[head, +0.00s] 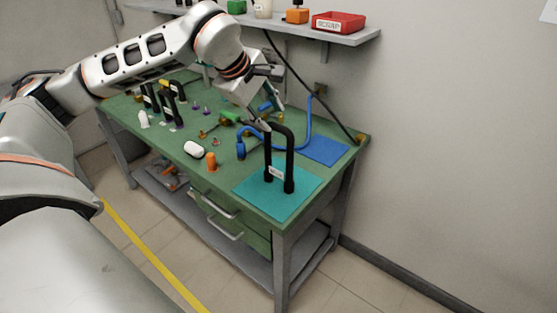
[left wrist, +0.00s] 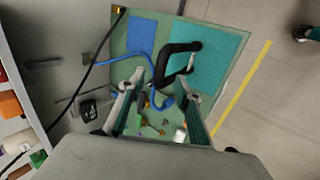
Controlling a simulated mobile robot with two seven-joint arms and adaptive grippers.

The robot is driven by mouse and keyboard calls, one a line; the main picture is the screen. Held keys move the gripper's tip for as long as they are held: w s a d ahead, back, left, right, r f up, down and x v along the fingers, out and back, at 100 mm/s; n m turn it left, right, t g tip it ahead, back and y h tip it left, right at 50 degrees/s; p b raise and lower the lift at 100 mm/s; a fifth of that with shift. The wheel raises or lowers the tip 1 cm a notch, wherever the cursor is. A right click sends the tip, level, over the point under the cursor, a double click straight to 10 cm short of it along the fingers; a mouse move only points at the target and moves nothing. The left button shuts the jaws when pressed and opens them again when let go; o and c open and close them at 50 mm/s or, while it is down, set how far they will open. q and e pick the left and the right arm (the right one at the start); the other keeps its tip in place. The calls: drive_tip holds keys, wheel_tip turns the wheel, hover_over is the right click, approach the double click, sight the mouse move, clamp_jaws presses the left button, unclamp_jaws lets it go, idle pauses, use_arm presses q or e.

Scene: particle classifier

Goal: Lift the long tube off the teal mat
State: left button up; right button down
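The long tube (head: 290,165) is black, bent like an upside-down U, and bears a small white label low down. It stands upright on the teal mat (head: 262,203) at the near right of the green table. My left gripper (head: 269,112) is above and just behind the tube's top bend. In the left wrist view, the two fingers (left wrist: 165,88) are apart, and the near end of the black tube (left wrist: 181,48) shows between or just beyond the tips. I cannot tell whether they touch it. The teal mat (left wrist: 218,72) lies beyond. My right gripper is not in view.
A blue hose (head: 309,122) curves close beside the tube, near a blue mat (head: 327,151). A white piece (head: 194,149) and an orange piece (head: 211,161) stand left of the teal mat. Other black tubes (head: 170,107) stand at the far left. A shelf with a red scrap bin (head: 338,22) hangs above.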

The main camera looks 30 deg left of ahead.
sight(277, 126)
use_arm(q)
drive_tip(key=x, duration=0.7)
drive_tip(key=shift+w+a+f, duration=0.1)
drive_tip(key=shift+a+f, duration=0.15)
drive_tip(key=shift+f, duration=0.1)
drive_tip(key=shift+c, duration=0.4)
drive_tip(key=shift+r, duration=0.1)
clamp_jaws()
